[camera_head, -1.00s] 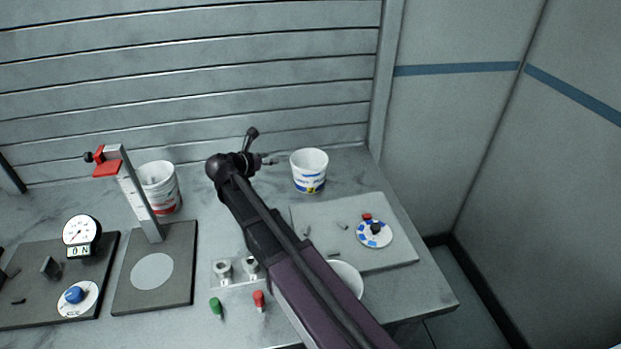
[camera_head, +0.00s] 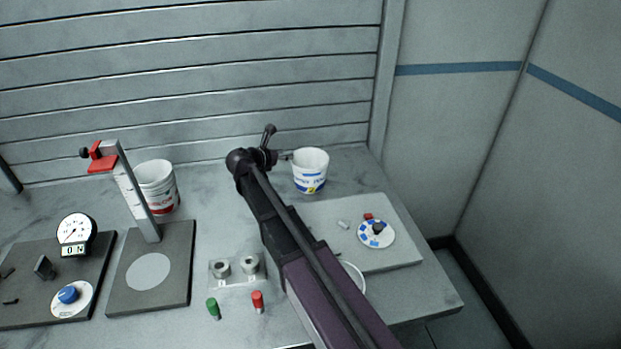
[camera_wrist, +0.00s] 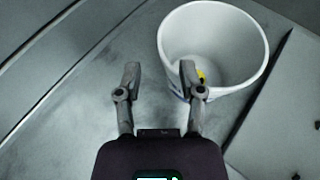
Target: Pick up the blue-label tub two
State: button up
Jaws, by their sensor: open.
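The blue-label tub (camera_head: 310,172) is a white, open-topped tub with a blue and yellow label. It stands upright at the back of the bench, right of middle. In the wrist view the tub (camera_wrist: 238,88) is at the upper right, and I see into its empty-looking inside. My gripper (camera_wrist: 159,74) is open and empty. Its right fingertip overlaps the tub's left side in the wrist view; I cannot tell whether they touch. In the head view my gripper (camera_head: 284,156) is just left of the tub, partly hidden by my wrist.
A red-label tub (camera_head: 160,190) stands at the back left behind a red-topped post (camera_head: 135,195). A grey board (camera_head: 395,250) with a blue-and-white dial (camera_head: 376,234) lies in front of the blue-label tub. A slatted wall (camera_head: 200,90) closes off the back.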

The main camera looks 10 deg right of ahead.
aim_at(296, 154)
jog(key=shift+w+d+f, duration=0.25)
jog(key=shift+w+d, duration=0.1)
jog(key=shift+d, duration=0.15)
jog(key=b+x, duration=0.2)
jog(key=x, duration=0.2)
jog(key=shift+d+f, duration=0.1)
jog(key=shift+f, duration=0.15)
jog(key=shift+w+d, duration=0.3)
jog(key=shift+d, duration=0.05)
grip_shut()
